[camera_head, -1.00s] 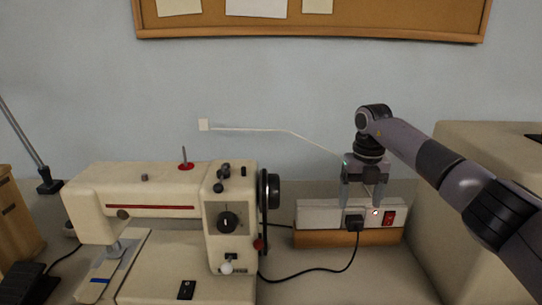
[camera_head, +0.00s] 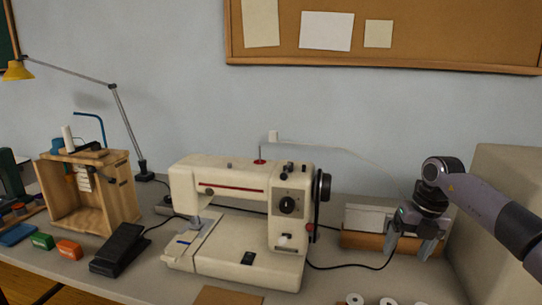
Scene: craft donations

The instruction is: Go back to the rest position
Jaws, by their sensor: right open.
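My right gripper (camera_head: 409,246) is open and empty at the right. It points down in front of the right part of a white power strip (camera_head: 364,217) on a wooden block (camera_head: 362,240). The gripper hides that end of the strip, including the plug and switch. The black cord from the sewing machine (camera_head: 285,205) runs along the table to behind the left finger. My left gripper is not in view.
A large beige box (camera_head: 500,170) stands close at the right, beside my right arm. A black foot pedal (camera_head: 120,248), a wooden cabinet (camera_head: 122,200) and a lamp (camera_head: 125,115) are at the left. White spools (camera_head: 355,299) lie at the front edge.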

